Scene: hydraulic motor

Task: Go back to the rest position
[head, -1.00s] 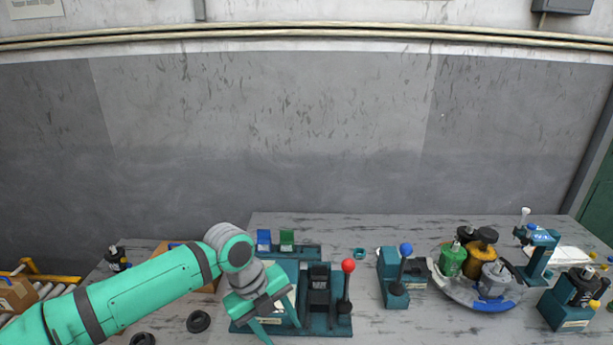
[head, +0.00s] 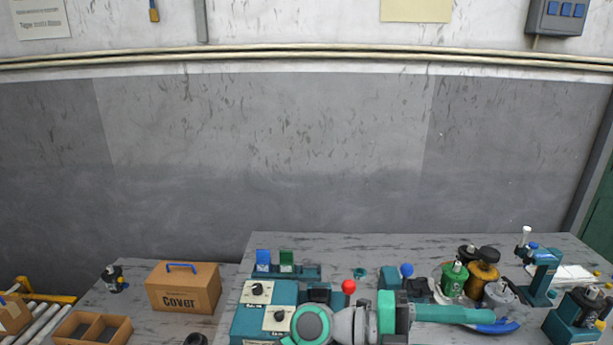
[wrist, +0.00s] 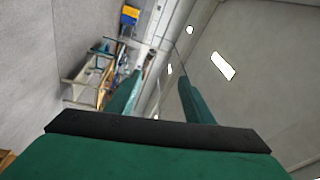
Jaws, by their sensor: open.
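My gripper (head: 488,316) is at the bottom right of the head view, pointing right, in front of the table's machines. Its two fingers stand apart with nothing between them in the wrist view (wrist: 158,82). In the head view the fingers overlap, so their gap does not show. My arm bends low over the front of the table. It hides part of the teal control box (head: 255,321) and of the blue-knobbed lever unit. The wrist camera looks away from the table, toward a far wall and ceiling.
A red-knobbed lever (head: 349,287) stands behind my wrist. A carousel with green (head: 453,281) and gold (head: 483,277) motors is close behind my fingers. A "Cover" box (head: 183,288) and a divided wooden tray (head: 92,328) are at left. Space above the table is clear.

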